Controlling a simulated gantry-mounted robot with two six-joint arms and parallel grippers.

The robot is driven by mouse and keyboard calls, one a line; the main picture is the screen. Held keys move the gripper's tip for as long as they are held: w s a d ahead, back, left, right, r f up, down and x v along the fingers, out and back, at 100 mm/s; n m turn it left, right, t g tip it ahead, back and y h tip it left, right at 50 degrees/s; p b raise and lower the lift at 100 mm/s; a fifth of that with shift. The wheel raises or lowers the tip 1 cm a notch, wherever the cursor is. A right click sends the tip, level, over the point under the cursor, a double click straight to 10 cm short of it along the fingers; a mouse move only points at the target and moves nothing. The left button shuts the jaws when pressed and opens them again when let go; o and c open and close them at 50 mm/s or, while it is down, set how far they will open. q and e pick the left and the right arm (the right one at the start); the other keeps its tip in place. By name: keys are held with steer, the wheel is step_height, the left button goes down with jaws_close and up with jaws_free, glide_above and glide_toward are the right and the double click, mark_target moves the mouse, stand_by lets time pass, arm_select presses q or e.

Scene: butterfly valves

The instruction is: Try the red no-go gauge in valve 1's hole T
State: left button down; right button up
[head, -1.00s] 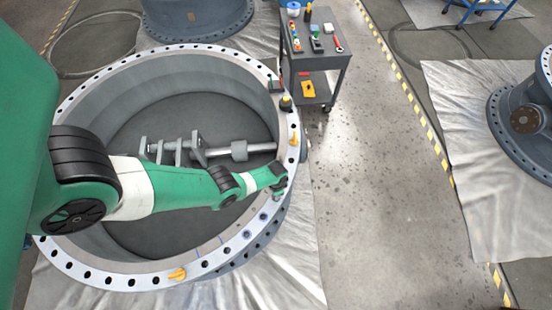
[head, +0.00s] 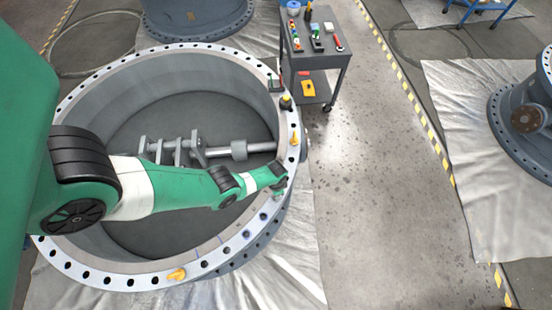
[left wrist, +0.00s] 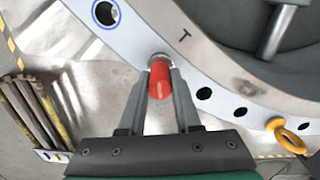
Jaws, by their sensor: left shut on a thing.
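The large open valve ring (head: 90,277), with a flange of bolt holes, fills the left of the head view. My left gripper (head: 279,186) is over its right rim. In the left wrist view my left gripper (left wrist: 161,98) is shut on the red gauge (left wrist: 160,82), one finger on each side. The gauge's far end is at the pale flange (left wrist: 68,12), just below a letter T mark (left wrist: 184,35). A small grey part shows at its tip. The hole there is covered, so I cannot tell whether the tip is inside it. My right gripper is out of view.
Yellow lifting eyes stand on the flange (head: 295,138), (head: 177,274); one shows in the left wrist view (left wrist: 288,135). A blue-ringed hole (left wrist: 105,13) is up-left of the gauge. A tool cart (head: 325,62) stands behind the ring. The floor right of it is clear.

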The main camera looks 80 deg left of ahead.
arm_select(q)
steer(key=shift+f+b, duration=0.85)
stand_by(0.4)
steer(key=shift+r, duration=0.1)
stand_by(0.5)
step_height(320, 180, up, 7)
steer(key=p, duration=0.6)
steer(key=shift+p, duration=0.4)
steer(key=shift+f, duration=0.25)
